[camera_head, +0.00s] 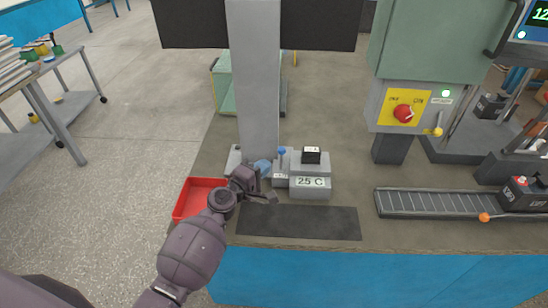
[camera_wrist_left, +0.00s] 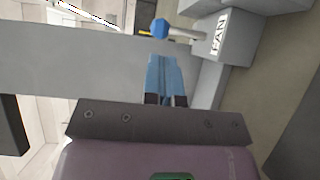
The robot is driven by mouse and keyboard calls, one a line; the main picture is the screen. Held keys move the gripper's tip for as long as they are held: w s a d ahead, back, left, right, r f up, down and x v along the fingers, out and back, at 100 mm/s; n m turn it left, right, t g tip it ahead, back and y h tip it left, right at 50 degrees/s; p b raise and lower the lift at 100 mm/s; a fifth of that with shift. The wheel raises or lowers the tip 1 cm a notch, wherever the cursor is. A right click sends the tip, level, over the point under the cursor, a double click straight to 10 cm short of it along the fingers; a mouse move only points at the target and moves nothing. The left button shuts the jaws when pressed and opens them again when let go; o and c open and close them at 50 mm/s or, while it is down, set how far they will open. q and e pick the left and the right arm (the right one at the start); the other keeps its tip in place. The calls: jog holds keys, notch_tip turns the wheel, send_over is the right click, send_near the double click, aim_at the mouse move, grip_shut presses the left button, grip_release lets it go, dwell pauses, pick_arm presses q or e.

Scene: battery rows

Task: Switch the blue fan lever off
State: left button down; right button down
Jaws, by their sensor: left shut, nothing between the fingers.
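The fan lever's blue knob (camera_head: 282,151) stands upright on a small grey box at the left side of the device with the "25 C" display (camera_head: 310,182). In the left wrist view the blue knob (camera_wrist_left: 160,28) sits on a pale shaft, beside the "FAN" label (camera_wrist_left: 220,34). My left gripper (camera_head: 264,166) is just left of the lever box. Its blue fingers (camera_wrist_left: 165,75) are shut and empty, pointing toward the knob with a small apparent gap. Part of the lever box is hidden by my arm. My right gripper is not in view.
A grey column (camera_head: 254,80) rises behind the gripper. A red tray (camera_head: 190,199) lies to the left, and a dark mat (camera_head: 300,222) lies in front. A green machine with a red knob (camera_head: 403,113) and a roller conveyor (camera_head: 430,203) stand right.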

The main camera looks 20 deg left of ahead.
aim_at(279, 153)
pick_arm(q)
jog(key=x, duration=0.5)
jog(key=shift+w, duration=0.1)
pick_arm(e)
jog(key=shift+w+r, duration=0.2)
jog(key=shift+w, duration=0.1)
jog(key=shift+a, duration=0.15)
